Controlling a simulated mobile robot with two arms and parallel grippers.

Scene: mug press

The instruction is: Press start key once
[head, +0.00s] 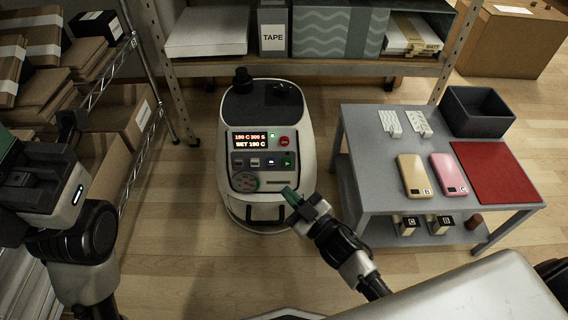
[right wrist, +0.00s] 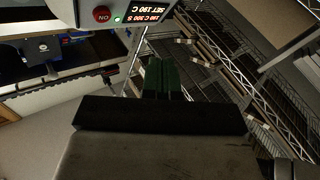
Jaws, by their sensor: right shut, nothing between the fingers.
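The mug press (head: 262,110) is a white rounded machine on the floor in the middle of the head view. Its display (head: 258,142) reads "190 C 300 S" and "SET 190 C". A green key (head: 287,162), apparently the start key, is at the panel's lower right, below a red button (head: 284,141). My right gripper (head: 291,194) is shut and empty, just below the panel in the picture; whether it touches cannot be told. Its green fingers (right wrist: 160,78) show in the right wrist view, apart from the display (right wrist: 150,12). My left gripper (head: 10,150) is at the left edge, partly cut off.
A grey table (head: 385,190) at right holds two phone-like items, a red mat (head: 498,171) and a dark bin (head: 476,110). A shelf (head: 300,66) stands behind the press. A wire rack (head: 105,85) with boxes is at left. Floor is clear around the press.

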